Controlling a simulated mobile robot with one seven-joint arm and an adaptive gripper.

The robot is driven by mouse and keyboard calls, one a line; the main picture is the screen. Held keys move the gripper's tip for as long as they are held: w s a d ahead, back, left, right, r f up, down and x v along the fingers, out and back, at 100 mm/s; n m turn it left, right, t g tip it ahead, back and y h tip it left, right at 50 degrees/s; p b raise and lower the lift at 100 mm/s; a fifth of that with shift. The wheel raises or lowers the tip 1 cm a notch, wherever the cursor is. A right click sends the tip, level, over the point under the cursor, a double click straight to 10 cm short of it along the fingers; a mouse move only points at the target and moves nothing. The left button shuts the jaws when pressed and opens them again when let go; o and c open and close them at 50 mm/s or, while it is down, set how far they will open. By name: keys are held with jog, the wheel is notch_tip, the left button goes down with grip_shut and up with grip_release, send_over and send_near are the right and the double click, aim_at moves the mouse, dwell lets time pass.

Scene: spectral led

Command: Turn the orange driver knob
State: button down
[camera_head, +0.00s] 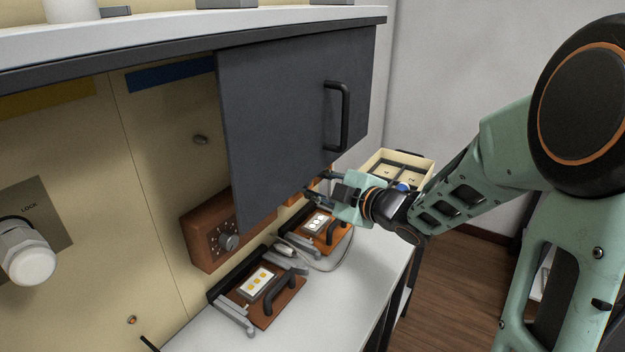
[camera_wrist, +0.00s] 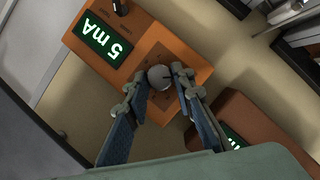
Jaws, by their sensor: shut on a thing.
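The orange driver box (camera_wrist: 185,62) shows in the wrist view with a green display reading "5 mA" (camera_wrist: 104,46). Its round grey knob (camera_wrist: 159,77) has a dial around it. My gripper (camera_wrist: 160,88) is shut on this knob, one finger on each side. In the head view my gripper (camera_head: 318,187) reaches in beside the dark sliding panel, and only a sliver of the box shows there; its knob is hidden. A similar box (camera_wrist: 240,112) shows at the lower right of the wrist view.
The dark panel (camera_head: 285,110) with a black handle (camera_head: 337,115) hangs close above my gripper. Two handled fixtures with light plates (camera_head: 262,290) (camera_head: 322,235) sit on the white bench (camera_head: 345,285). A cream divided tray (camera_head: 397,165) stands behind my wrist. A cable curves between the fixtures.

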jog(key=m+g+p, duration=0.1)
jog(key=p, duration=0.3)
jog(key=m+g+p, duration=0.1)
jog(key=m+p, duration=0.1)
jog(key=p, duration=0.3)
jog(key=m+g+p, duration=0.1)
jog(key=p, duration=0.4)
jog(key=shift+w+d+r+m+y, duration=0.1)
jog(key=shift+w+r+m+y, duration=0.05)
jog(key=shift+r+m+y, duration=0.2)
jog(key=shift+f+p, duration=0.2)
jog(key=shift+p, duration=0.5)
jog(key=c, duration=1.7)
grip_release()
jog(key=shift+o, duration=0.2)
jog(key=v, duration=1.2)
